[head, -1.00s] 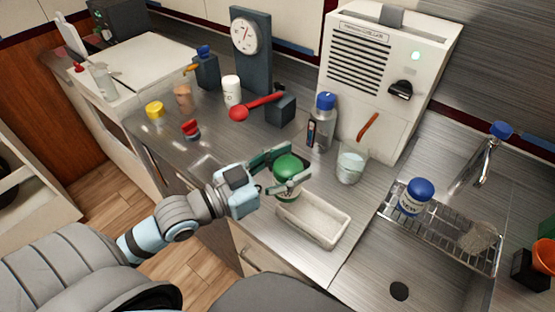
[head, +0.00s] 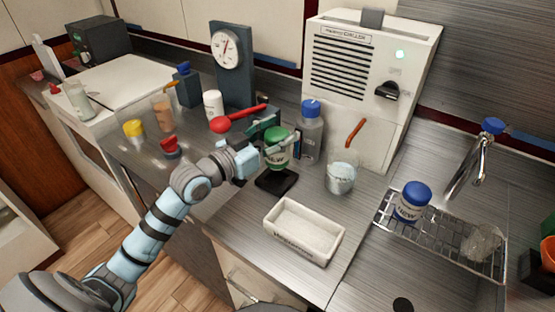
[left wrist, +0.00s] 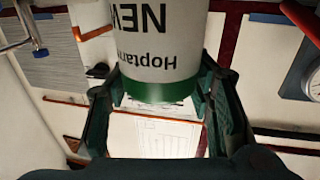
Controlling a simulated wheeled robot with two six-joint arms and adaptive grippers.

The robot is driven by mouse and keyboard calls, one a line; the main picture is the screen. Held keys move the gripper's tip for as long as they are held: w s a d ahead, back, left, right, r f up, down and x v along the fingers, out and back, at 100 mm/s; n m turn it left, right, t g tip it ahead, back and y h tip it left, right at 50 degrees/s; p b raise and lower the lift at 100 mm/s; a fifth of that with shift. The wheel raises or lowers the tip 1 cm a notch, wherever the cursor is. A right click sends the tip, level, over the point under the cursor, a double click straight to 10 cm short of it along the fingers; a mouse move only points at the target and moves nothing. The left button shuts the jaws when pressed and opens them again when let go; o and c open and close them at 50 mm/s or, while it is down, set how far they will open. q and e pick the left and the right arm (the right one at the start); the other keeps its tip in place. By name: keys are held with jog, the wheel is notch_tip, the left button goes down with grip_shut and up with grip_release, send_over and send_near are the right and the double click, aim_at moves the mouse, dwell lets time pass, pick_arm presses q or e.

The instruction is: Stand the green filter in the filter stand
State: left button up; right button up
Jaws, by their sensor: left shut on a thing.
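The green filter is a white-labelled jar with a green cap (head: 279,150), seen upright in the head view. My left gripper (head: 277,142) is shut around it near the cap. In the left wrist view the filter's white body (left wrist: 160,40) and green band fill the space between the fingers, and the lettering appears upside down. A low black square base (head: 277,182), apparently the filter stand, lies on the counter just under the filter. I cannot tell whether the filter touches it. My right gripper is not in view.
A white tray (head: 303,232) lies in front of the base. A blue-capped bottle (head: 310,132) and a glass beaker (head: 341,172) stand close on the right. A blue-capped jar (head: 410,201) sits on the sink rack.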

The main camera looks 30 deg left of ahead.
aim_at(268, 158)
pick_arm(q)
notch_tip(268, 158, down, 6)
jog(key=shift+s+r+b, duration=0.1)
jog(key=shift+r+b, duration=0.15)
jog(key=shift+b, duration=0.9)
jog(key=shift+f, duration=0.1)
jog(key=o, duration=1.4)
jog(key=shift+o, duration=0.2)
